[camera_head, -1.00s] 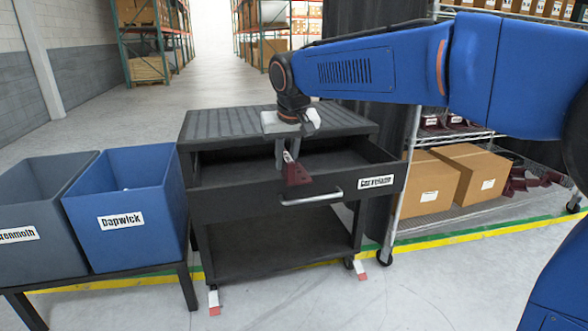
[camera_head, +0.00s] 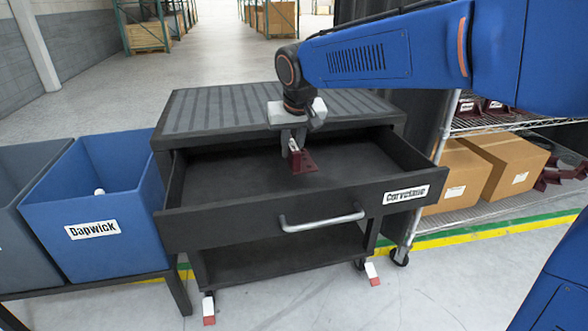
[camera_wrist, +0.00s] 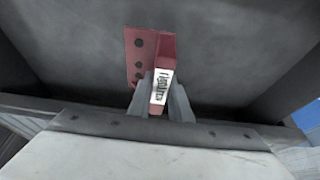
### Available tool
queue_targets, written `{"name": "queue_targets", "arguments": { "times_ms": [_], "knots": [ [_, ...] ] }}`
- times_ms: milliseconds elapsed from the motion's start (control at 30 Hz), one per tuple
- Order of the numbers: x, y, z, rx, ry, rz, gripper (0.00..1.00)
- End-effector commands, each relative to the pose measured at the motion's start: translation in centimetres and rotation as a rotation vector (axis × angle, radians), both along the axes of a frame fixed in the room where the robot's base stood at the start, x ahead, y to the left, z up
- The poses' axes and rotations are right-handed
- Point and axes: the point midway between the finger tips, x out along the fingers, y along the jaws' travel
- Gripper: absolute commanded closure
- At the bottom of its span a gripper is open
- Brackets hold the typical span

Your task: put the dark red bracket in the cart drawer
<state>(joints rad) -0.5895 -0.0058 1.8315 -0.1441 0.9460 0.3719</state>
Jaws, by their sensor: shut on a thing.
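The dark red bracket (camera_head: 305,161) hangs from my gripper (camera_head: 292,148), over the open cart drawer. It also shows in the wrist view (camera_wrist: 140,58), with holes along one flange and a white printed label between the fingers. My gripper's fingers (camera_wrist: 160,100) are shut on it. The cart drawer (camera_head: 225,180) is pulled out, and its floor looks bare. Its front has a silver handle and a label that seems to read "Corvelane". I cannot tell how far the bracket is above the drawer floor.
The cart's ribbed top (camera_head: 215,108) lies behind my gripper. A blue bin (camera_head: 125,195) labelled "Dapwick" and a grey bin (camera_head: 18,240) stand on the left. A wire shelf with cardboard boxes (camera_head: 505,165) and more dark red parts stands on the right.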

Motion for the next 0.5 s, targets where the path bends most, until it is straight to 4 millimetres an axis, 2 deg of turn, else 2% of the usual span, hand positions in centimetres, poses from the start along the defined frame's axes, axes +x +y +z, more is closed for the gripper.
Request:
{"name": "queue_targets", "arguments": {
  "times_ms": [100, 367, 500],
  "knots": [
    [0.0, 0.0, -1.6, 0.000, 0.000, 0.000, 1.00],
    [0.0, 0.0, -3.2, 0.000, -0.001, 0.000, 1.00],
    [0.0, 0.0, -5.0, -0.001, 0.000, 0.001, 1.00]
  ]
}}
